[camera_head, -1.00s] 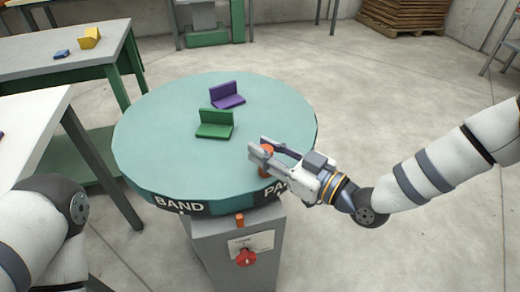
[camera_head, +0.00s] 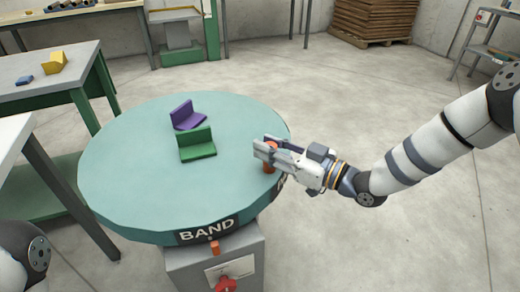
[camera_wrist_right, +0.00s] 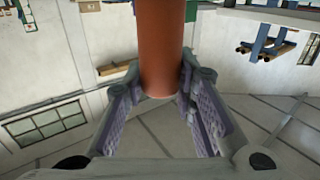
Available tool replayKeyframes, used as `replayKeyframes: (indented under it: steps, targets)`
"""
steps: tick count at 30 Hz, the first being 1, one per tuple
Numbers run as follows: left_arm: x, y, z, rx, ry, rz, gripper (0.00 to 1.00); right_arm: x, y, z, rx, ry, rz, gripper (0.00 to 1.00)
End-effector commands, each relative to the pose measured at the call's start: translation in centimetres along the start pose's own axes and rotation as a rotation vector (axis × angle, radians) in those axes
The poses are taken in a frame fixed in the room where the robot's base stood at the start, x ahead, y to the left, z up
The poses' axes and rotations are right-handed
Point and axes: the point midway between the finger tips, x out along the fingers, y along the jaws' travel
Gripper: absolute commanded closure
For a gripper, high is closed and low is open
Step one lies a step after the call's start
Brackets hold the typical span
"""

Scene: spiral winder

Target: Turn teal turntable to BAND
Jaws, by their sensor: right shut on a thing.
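The teal turntable (camera_head: 130,170) sits on a grey pedestal (camera_head: 190,265), its dark rim label BAND (camera_head: 207,230) facing me. A small orange pointer (camera_head: 214,247) on the pedestal is just below BAND, slightly right of the label's middle. An orange-red upright peg (camera_head: 269,168) stands near the turntable's right edge. My right gripper (camera_head: 264,149) is shut on this peg; the right wrist view shows the peg (camera_wrist_right: 160,45) between the two finger pads. Part of my left arm shows at the lower left, but its gripper is out of view.
A green angled piece (camera_head: 198,150) and a purple one (camera_head: 188,119) rest on the turntable. A red knob (camera_head: 225,284) is on the pedestal front. A table with a yellow block (camera_head: 54,63) and a blue piece (camera_head: 24,80) stands left. Floor to the right is clear.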

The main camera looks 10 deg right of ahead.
Motion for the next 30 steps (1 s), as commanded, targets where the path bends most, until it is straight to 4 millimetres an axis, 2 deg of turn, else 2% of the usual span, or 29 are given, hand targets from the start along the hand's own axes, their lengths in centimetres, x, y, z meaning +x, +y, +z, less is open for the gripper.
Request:
replayKeyframes:
  steps: [7,20,21,23,24,30]
  targets:
    - [-0.08,0.00,-0.02,0.000,0.002,0.000,0.06,-0.47,0.95,-0.04,-0.001,0.001,0.015,1.00]
    - [-0.09,0.00,-0.02,-0.001,0.002,0.000,0.06,-0.57,1.33,-0.12,-0.003,0.002,0.022,1.00]
    - [-0.09,0.00,-0.02,-0.001,0.002,0.000,0.06,-0.57,1.35,-0.13,-0.004,0.002,0.023,0.73]
    - [-0.10,0.00,-0.02,-0.001,0.002,0.000,0.06,-0.57,1.35,-0.14,-0.004,0.003,0.023,0.59]
    - [-0.10,0.00,-0.02,-0.001,0.002,0.000,0.06,-0.57,1.31,-0.13,-0.003,0.003,0.022,0.55]
    - [-0.09,0.00,-0.02,-0.001,0.002,0.000,0.06,-0.53,1.09,-0.06,-0.002,0.001,0.017,0.55]
